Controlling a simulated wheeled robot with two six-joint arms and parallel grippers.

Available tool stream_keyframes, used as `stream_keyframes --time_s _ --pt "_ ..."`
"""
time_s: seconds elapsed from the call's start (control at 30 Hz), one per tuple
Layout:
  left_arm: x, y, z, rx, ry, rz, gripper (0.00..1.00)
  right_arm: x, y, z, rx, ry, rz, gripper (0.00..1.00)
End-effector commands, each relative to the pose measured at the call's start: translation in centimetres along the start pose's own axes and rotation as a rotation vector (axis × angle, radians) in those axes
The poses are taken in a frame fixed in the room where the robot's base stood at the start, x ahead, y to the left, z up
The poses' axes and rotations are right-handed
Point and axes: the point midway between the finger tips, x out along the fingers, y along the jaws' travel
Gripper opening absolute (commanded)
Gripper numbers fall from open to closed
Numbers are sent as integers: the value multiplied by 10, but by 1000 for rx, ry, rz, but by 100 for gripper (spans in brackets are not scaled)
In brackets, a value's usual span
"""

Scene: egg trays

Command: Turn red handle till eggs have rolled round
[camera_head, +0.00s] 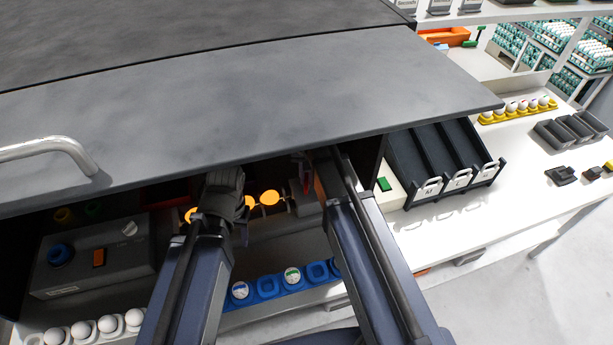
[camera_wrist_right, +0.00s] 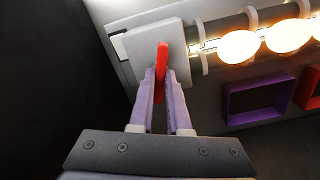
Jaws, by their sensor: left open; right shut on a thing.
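The red handle (camera_wrist_right: 162,58) stands out from a pale square plate (camera_wrist_right: 170,40) at the end of the egg roller. My right gripper (camera_wrist_right: 161,78) is shut on the handle, one purple finger on each side of it. Brightly lit eggs (camera_wrist_right: 240,47) lie in a row on the roller beside the plate. In the head view the eggs (camera_head: 270,198) glow orange inside the dark hood, partly hidden by my arms. My left gripper (camera_head: 228,190) is open in front of the egg row, its fingertips not clear.
A grey hood (camera_head: 250,105) overhangs my grippers. A control box (camera_head: 95,260) stands at left. A blue tray (camera_head: 267,287) with marked eggs and several white eggs (camera_head: 82,330) lie in front. A dark sloped rack (camera_head: 440,160) is at right. Purple and red frames (camera_wrist_right: 258,99) sit below the roller.

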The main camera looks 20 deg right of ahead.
Motion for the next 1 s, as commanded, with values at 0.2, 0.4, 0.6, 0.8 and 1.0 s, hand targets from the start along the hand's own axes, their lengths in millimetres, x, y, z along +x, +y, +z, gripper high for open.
stream_keyframes --time_s 0.2,0.4,0.6,0.8,1.0 --pt "0 0 0 0 0 0 50 0 0 0 47 0 0 0" --pt "0 0 0 0 0 0 50 0 0 0 176 0 1 0" --pt "0 0 0 0 0 0 50 0 0 0 361 -1 1 0" --pt "0 0 0 0 0 0 50 0 0 0 551 -1 1 0" --pt "0 0 0 0 0 0 50 0 0 0 741 -1 1 0"
